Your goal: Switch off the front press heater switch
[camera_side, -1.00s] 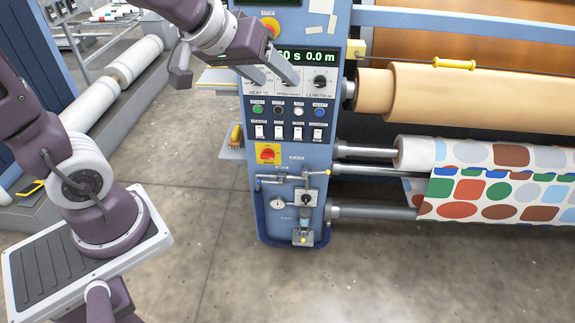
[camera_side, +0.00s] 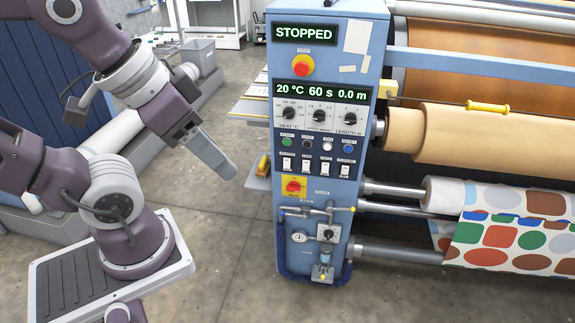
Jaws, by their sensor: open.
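The control panel (camera_side: 281,150) of the blue press stands in the middle of the side view. A row of white rocker switches (camera_side: 314,168) sits on it, below several coloured buttons (camera_side: 317,144). Their small labels are too blurred to read, so I cannot tell which is the front press heater switch. The display (camera_side: 322,93) reads 20 °C, 60 s and 0.0 m; the one above reads STOPPED. My gripper (camera_side: 210,120) is open and empty to the left of the panel, apart from it, one finger pointing down to the right.
Pipes and a gauge (camera_side: 300,237) project from the lower panel. Rollers and patterned fabric (camera_side: 530,235) lie right. Open floor (camera_side: 225,240) lies between arm and press.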

